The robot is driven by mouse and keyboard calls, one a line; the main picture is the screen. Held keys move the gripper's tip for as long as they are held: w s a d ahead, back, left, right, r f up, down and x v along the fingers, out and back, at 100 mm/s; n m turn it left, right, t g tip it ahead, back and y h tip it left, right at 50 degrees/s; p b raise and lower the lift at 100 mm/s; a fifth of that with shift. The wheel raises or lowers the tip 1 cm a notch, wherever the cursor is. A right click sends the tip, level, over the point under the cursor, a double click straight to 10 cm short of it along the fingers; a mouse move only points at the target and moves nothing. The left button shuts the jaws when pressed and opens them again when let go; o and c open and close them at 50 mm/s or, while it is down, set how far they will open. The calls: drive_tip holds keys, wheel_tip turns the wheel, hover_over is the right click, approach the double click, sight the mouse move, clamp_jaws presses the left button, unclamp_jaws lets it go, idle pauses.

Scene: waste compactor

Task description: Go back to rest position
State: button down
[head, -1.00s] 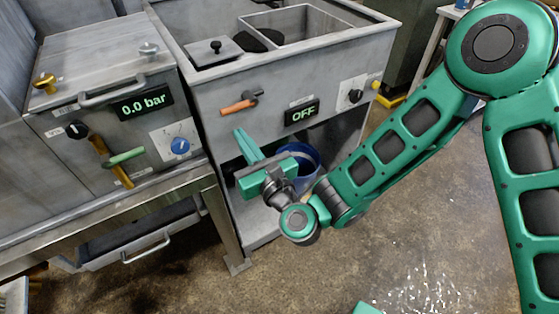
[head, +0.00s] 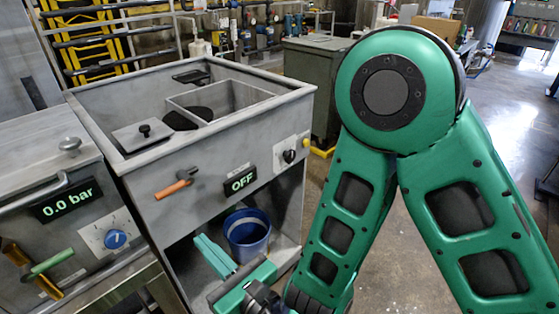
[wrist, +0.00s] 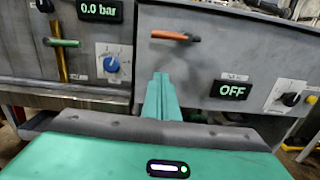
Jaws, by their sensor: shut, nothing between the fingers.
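My gripper (head: 214,250) is in front of the open lower bay of the compactor (head: 205,160), low in the head view. Its two green fingers lie together, shut, with nothing between them. In the wrist view the fingers (wrist: 160,95) point up toward the grey front panel, below the orange-handled lever (wrist: 175,36). I cannot tell the exact gap between the fingertips and the panel. My green arm reaches down from the right in the head view and folds at a high elbow.
A blue bucket (head: 247,235) stands in the lower bay close to the gripper. The pressure unit reading 0.0 bar (head: 66,200) is on the left. The "OFF" display (head: 240,181) is on the compactor front. Open floor (head: 500,95) shows at the right.

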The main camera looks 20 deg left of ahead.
drive_tip(key=w+d+n+h, duration=0.5)
drive_tip(key=w+d+n, duration=0.6)
drive_tip(key=w, duration=0.6)
drive_tip(key=w+d+n+g+h, duration=0.15)
drive_tip(key=w+d+h, duration=0.25)
drive_tip(key=d, duration=0.9)
drive_tip(key=w+d+n+t+h, duration=0.1)
drive_tip(key=w+d+n+h, duration=0.15)
drive_tip(key=d, duration=1.05)
drive_tip(key=s+d+r+n+g+h, duration=0.15)
drive_tip(key=s+d, duration=0.25)
drive_tip(key=d, duration=0.6)
drive_tip(key=s+d+r+g+h, duration=0.1)
drive_tip(key=s+d+g+h, duration=0.15)
drive_tip(key=d, duration=0.75)
drive_tip(key=s+d+r+g, duration=0.1)
drive_tip(key=s+d, duration=0.3)
drive_tip(key=s, duration=0.6)
drive_tip(key=s+d+r+g, duration=0.2)
drive_tip(key=s+d, duration=0.3)
drive_tip(key=s, duration=0.5)
drive_tip(key=shift+s+d+r+n+g, duration=0.2)
drive_tip(key=shift+d+r+n+g, duration=0.1)
drive_tip(key=shift+n+g, duration=0.2)
